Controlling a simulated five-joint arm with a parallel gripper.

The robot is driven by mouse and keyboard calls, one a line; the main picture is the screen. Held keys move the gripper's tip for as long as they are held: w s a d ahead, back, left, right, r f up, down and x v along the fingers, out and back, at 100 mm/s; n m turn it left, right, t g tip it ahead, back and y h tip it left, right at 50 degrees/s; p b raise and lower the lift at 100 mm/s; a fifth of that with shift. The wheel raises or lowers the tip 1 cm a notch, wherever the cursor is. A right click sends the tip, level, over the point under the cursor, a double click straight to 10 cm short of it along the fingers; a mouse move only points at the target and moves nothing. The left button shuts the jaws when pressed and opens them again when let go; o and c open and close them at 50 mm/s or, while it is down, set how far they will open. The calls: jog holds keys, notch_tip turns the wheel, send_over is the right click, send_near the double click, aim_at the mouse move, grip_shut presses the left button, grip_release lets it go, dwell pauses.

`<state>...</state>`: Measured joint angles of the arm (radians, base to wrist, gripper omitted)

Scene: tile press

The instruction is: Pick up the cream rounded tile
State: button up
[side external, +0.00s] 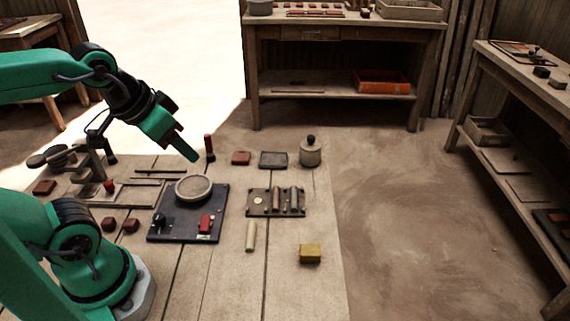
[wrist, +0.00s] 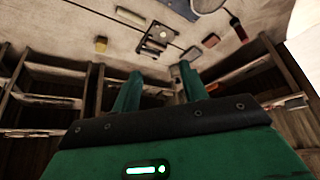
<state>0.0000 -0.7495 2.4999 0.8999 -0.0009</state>
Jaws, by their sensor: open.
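The cream rounded tile (side external: 251,236) is a pale, elongated piece lying on the wooden table in front of the dark holder, left of the yellow block. It also shows near the top of the wrist view (wrist: 131,17). My gripper (side external: 186,153) is in the air above the back of the table, well away from the tile. Its two green fingers (wrist: 160,85) stand apart with nothing between them in the wrist view.
A dark holder (side external: 256,211) with grey rounded pieces lies behind the tile. A yellow block (side external: 310,253) sits to its right. A dark press board (side external: 176,232) with a round plate (side external: 194,188) lies to its left. A lidded pot (side external: 310,153) stands behind.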

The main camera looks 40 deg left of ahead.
jog(key=shift+w, duration=0.1)
jog(key=n+g, duration=0.6)
jog(key=n, duration=0.3)
send_over(251, 227)
notch_tip(251, 227, down, 17)
jog(key=shift+r, duration=0.15)
jog(key=shift+f, duration=1.3)
jog(key=shift+f, duration=0.1)
